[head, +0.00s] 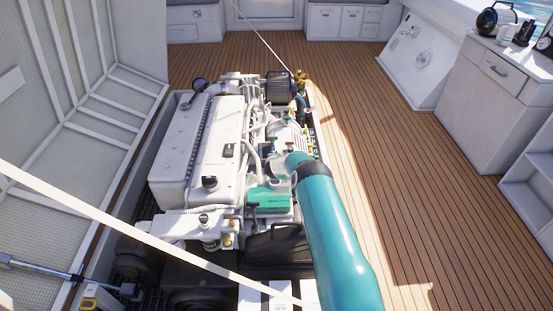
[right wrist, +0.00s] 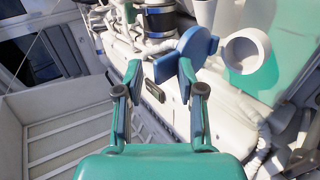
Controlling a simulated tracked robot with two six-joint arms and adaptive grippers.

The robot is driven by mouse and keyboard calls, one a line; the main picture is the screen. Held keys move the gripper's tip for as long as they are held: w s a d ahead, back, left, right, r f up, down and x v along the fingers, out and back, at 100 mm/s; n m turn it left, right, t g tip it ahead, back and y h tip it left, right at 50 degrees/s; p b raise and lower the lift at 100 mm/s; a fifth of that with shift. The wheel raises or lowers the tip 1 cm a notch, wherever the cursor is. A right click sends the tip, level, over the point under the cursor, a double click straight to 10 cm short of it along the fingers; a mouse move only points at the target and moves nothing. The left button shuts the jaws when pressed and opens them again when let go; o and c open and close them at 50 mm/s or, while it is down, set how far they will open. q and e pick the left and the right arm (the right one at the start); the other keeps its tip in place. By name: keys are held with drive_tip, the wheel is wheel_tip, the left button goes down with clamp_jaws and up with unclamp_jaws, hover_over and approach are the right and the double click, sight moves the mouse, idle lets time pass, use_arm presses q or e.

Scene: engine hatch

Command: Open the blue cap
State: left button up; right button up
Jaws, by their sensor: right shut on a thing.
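The blue cap (right wrist: 198,45) shows in the right wrist view as a tilted blue disc at the tips of my right gripper (right wrist: 160,76). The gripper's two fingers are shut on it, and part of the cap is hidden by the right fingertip. A white, round, open pipe mouth (right wrist: 247,51) shows just right of the cap, and the two look apart. In the head view my teal right arm reaches from the bottom over the engine (head: 215,130). I cannot make out the cap there. My left gripper is not in view.
In the head view a raised hatch panel (head: 85,75) stands at the left, with a pale strut (head: 130,230) crossing the foreground. Engine hoses and fittings crowd my right arm's end. Open wooden deck (head: 405,170) lies to the right, before white cabinets (head: 490,95).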

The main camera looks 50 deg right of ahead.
drive_tip(key=shift+d+r, duration=0.3)
drive_tip(key=shift+d, duration=0.1)
drive_tip(key=shift+s+a+r, duration=0.1)
drive_tip(key=shift+s, duration=0.05)
drive_tip(key=v, duration=1.1)
drive_tip(key=shift+a+f, duration=0.2)
drive_tip(key=shift+a, duration=0.35)
drive_tip(key=shift+s, duration=0.2)
